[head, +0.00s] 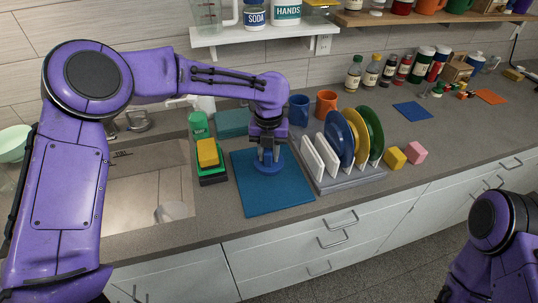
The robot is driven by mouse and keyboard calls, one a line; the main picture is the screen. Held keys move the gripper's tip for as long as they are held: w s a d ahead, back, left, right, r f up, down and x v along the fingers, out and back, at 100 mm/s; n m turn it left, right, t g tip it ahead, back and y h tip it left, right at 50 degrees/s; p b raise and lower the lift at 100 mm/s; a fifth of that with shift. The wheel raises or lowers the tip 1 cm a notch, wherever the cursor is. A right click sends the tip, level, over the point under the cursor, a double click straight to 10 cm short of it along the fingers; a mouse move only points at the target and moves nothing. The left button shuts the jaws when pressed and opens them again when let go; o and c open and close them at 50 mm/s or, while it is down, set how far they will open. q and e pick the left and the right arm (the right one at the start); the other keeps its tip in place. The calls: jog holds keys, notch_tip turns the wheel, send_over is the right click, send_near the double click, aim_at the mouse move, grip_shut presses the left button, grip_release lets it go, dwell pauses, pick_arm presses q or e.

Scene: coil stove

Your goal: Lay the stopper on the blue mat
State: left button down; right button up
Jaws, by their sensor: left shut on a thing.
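The large blue mat (262,200) lies on the counter to the right of the sink (130,205). My left gripper (268,158) points down over the back half of the mat and is shut on the stopper (268,168), a round blue piece. The stopper is over the mat, at or very close to its surface; I cannot tell if it touches. The fingers hide its top. My right arm shows at the lower right, but its gripper is out of view.
A dish rack (350,181) with plates stands just right of the mat. A blue mug (299,110) and an orange mug (326,104) are behind. A yellow sponge (207,152) sits on a stack at the left. The mat's front half is clear.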

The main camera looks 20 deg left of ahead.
aim_at(268, 161)
pick_arm(q)
jog(key=shift+w+a+f, duration=0.25)
jog(key=shift+w+f, duration=0.8)
jog(key=shift+a+f+p, duration=0.1)
jog(key=shift+f+p, duration=0.2)
jog(key=shift+p, duration=0.05)
jog(key=shift+s+f+p, duration=0.2)
jog(key=shift+f+p, duration=0.1)
jog(key=shift+f, duration=0.9)
jog(key=shift+w+f, duration=0.25)
jog(key=shift+f, duration=0.15)
jog(key=c, duration=0.8)
grip_release()
jog(key=shift+s, duration=0.15)
jog(key=shift+c, duration=0.2)
notch_tip(268, 161, up, 12)
jog(key=shift+r+b, duration=0.15)
jog(key=shift+b, duration=1.05)
